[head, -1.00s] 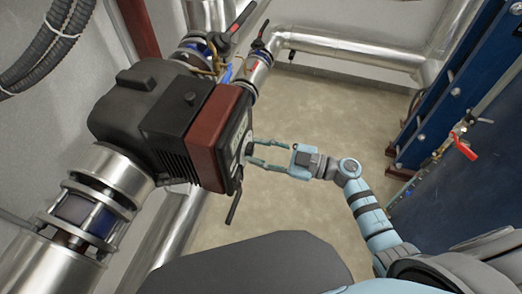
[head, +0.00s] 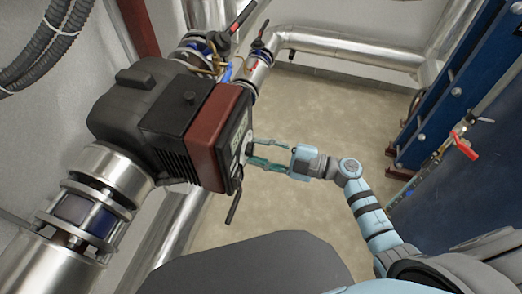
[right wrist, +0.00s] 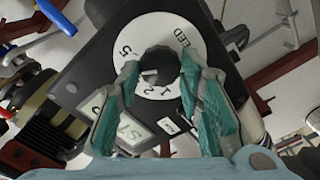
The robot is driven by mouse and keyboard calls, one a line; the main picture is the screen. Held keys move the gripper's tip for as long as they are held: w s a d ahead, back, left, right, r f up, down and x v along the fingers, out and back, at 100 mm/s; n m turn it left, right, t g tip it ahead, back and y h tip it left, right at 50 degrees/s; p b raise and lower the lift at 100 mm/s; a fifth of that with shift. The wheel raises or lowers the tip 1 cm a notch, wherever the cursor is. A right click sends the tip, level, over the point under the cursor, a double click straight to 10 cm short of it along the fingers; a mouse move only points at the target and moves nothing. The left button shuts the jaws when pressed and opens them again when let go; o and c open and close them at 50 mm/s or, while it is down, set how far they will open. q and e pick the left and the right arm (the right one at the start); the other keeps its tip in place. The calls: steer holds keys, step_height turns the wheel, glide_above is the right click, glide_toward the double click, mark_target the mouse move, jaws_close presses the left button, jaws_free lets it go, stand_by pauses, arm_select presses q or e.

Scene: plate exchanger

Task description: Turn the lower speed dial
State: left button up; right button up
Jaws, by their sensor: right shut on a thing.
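The speed dial shows in the right wrist view as a white disc (right wrist: 150,27) with numbers and lettering around a black knob (right wrist: 160,64). It sits on the dark front panel of the pump's red-and-black control box (head: 218,137). My right gripper (head: 254,150) reaches in from the right in the head view, its fingertips at the panel. In the right wrist view its teal-padded fingers (right wrist: 160,70) are closed on the knob, one on each side. The fingers hide part of the disc. My left gripper is not in view.
A black lever handle (head: 234,206) sticks out below the control box, near my right fingers. Silver pipes (head: 345,47) run along the back wall. A blue plate unit (head: 450,90) with a red-handled valve (head: 467,150) stands at the right. The floor between is clear.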

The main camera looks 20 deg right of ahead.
steer(key=o, duration=1.2)
steer(key=shift+c, duration=0.2)
steer(key=shift+d, duration=0.1)
steer(key=v, duration=1.2)
